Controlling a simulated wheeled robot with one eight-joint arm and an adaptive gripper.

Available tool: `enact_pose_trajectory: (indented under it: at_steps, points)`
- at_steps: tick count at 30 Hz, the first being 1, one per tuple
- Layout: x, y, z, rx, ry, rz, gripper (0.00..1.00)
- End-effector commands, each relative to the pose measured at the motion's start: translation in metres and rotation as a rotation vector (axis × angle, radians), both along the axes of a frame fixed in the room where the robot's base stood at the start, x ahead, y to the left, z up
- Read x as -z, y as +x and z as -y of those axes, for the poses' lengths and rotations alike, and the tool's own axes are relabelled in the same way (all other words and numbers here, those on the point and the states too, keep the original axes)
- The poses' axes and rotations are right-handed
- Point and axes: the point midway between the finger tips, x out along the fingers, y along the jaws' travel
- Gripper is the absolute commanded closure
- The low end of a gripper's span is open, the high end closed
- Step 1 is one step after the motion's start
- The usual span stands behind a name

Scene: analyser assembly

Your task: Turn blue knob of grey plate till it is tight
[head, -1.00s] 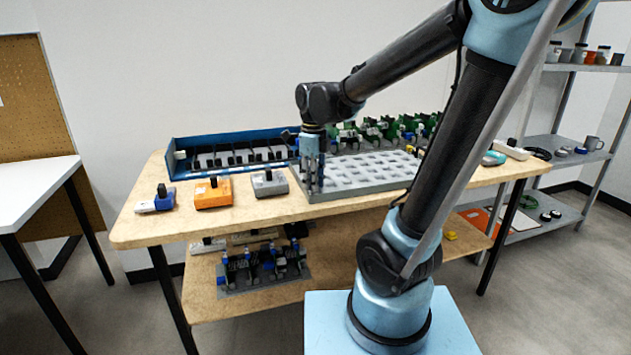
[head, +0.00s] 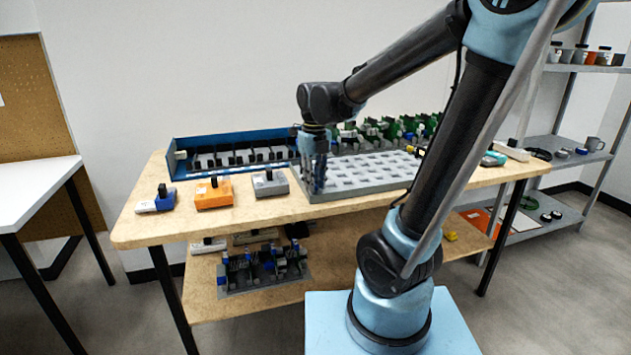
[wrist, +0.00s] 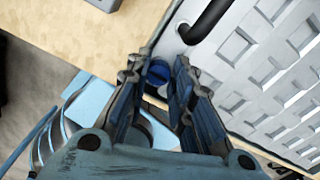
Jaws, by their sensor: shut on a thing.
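The grey plate (head: 375,181) with rows of slots lies flat on the wooden table in the head view. It also fills the upper right of the wrist view (wrist: 235,60). The blue knob (wrist: 158,72) shows in the wrist view at the plate's edge, between my fingers. My gripper (wrist: 160,70) points down and is shut on the knob, one finger on each side. In the head view my gripper (head: 317,188) is at the plate's front left corner and hides the knob. How tight the knob is cannot be seen.
A black curved handle (wrist: 205,22) stands on the plate close to the fingers. Grey (head: 270,183), orange (head: 214,194) and blue-white (head: 157,202) blocks sit left of the plate. A blue rack (head: 215,150) and green parts (head: 400,128) stand behind.

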Motion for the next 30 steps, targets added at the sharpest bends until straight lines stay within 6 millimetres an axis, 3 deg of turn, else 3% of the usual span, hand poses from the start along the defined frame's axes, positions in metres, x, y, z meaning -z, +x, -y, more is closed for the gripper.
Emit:
enact_pose_trajectory:
  at_steps: [8,9,11,23,30]
  points:
    - [-0.001,0.004,0.002,0.003,-0.005,0.009,1.0]
    - [-0.001,0.004,0.002,0.002,-0.005,0.009,0.71]
    - [-0.001,0.003,0.001,0.002,-0.004,0.008,0.59]
    - [-0.003,0.001,0.0,-0.002,-0.002,0.003,0.59]
    - [-0.028,0.001,0.001,-0.002,-0.002,0.003,0.59]
